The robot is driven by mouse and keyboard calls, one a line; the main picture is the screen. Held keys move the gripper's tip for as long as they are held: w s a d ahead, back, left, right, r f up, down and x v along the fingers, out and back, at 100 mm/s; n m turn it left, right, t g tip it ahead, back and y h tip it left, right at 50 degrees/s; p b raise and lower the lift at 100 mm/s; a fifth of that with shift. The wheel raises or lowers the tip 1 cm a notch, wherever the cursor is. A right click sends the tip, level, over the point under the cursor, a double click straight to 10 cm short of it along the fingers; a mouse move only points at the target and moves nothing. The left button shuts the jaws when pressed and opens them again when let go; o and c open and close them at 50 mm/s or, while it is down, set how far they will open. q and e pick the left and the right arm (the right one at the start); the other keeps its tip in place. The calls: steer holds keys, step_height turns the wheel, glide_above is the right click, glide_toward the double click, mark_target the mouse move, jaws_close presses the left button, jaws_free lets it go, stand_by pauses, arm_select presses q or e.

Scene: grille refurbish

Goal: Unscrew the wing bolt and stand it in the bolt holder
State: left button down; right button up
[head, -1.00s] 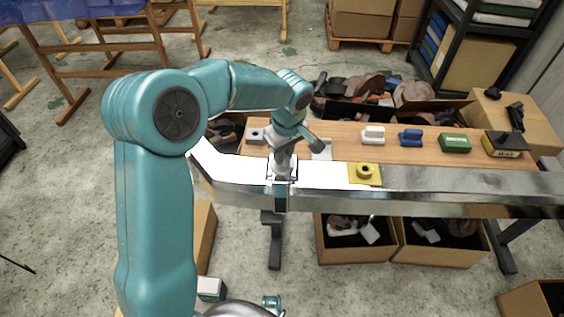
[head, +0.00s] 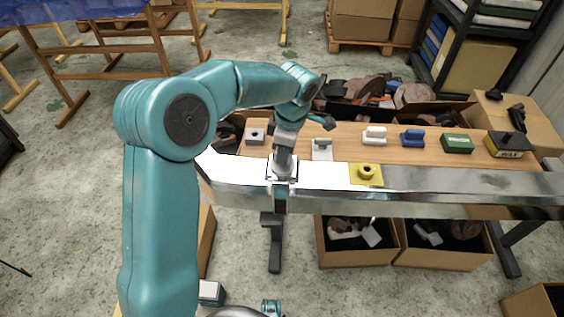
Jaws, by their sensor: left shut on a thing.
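My left gripper (head: 283,172) points down onto the left part of the long metal bar (head: 460,183), above a small pale plate with a dark edge. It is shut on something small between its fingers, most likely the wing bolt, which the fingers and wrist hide. I cannot tell how far the bolt is in its hole. A grey block with a dark hole (head: 256,135), seemingly the bolt holder, sits on the wooden bench top behind and left of the gripper. My right gripper is not in view.
A yellow block with a round collar (head: 366,173) sits on the bar. Cardboard boxes are below.

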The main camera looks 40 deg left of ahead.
arm_select(q)
steer(key=shift+n, duration=1)
steer(key=shift+r+p, duration=0.6)
steer(key=shift+r, duration=0.1)
steer(key=shift+r+p, duration=1.15)
steer(key=shift+r, duration=0.3)
steer(key=shift+r, duration=0.1)
step_height(320, 180, up, 6)
steer(key=p, duration=0.5)
steer(key=w+a+f+p, duration=0.1)
steer(key=w+a+p, duration=0.2)
steer(key=a, duration=0.4)
steer(key=w+a+f+p, duration=0.2)
steer(key=w+a+p, duration=0.1)
steer(key=a+p, duration=0.2)
steer(key=a, duration=0.2)
steer(key=shift+w+a+f+p, duration=0.2)
steer(key=shift+w+a+p, duration=0.05)
steer(key=shift+a+p, duration=0.05)
